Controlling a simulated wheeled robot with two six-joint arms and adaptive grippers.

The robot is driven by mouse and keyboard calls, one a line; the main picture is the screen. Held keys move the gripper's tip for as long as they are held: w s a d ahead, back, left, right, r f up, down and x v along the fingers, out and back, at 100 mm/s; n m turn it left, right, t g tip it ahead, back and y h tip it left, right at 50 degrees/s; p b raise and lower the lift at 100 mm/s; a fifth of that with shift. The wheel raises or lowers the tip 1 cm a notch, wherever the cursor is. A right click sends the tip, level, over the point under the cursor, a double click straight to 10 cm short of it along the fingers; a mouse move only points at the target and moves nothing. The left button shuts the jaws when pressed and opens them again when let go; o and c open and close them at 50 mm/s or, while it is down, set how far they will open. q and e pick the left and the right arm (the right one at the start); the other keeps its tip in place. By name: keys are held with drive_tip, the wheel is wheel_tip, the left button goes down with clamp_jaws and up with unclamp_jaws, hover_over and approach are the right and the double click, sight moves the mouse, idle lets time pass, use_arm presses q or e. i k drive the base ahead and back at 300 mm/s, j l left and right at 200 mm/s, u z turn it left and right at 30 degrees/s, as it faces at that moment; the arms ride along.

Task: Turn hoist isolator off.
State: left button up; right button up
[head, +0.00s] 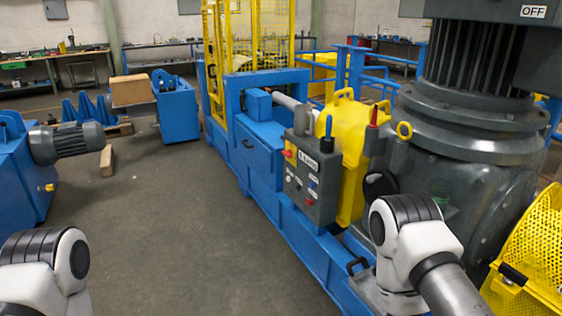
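A grey control box (312,180) stands in the middle of the head view on the blue machine frame. I cannot tell which control is the hoist isolator. A white "OFF" label (533,12) shows on a grey housing at the top right; no switch handle is clear there. My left arm shows at the lower left and my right arm at the lower right, in front of the machine. Neither gripper's fingers can be seen.
A large grey motor and gearbox (480,118) stands at the right, with yellow perforated guards (535,250) below. A yellow cover (349,150) sits behind the control box. A blue machine with a grey motor (68,143) stands at the left.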

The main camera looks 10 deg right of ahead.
sight(289, 153)
drive_tip(key=i+z, duration=0.2)
drive_tip(key=i, duration=0.15)
drive_tip(key=i+j+z, duration=0.35)
drive_tip(key=z, duration=0.3)
drive_tip(key=i+j+z, duration=0.25)
drive_tip(key=z, duration=0.2)
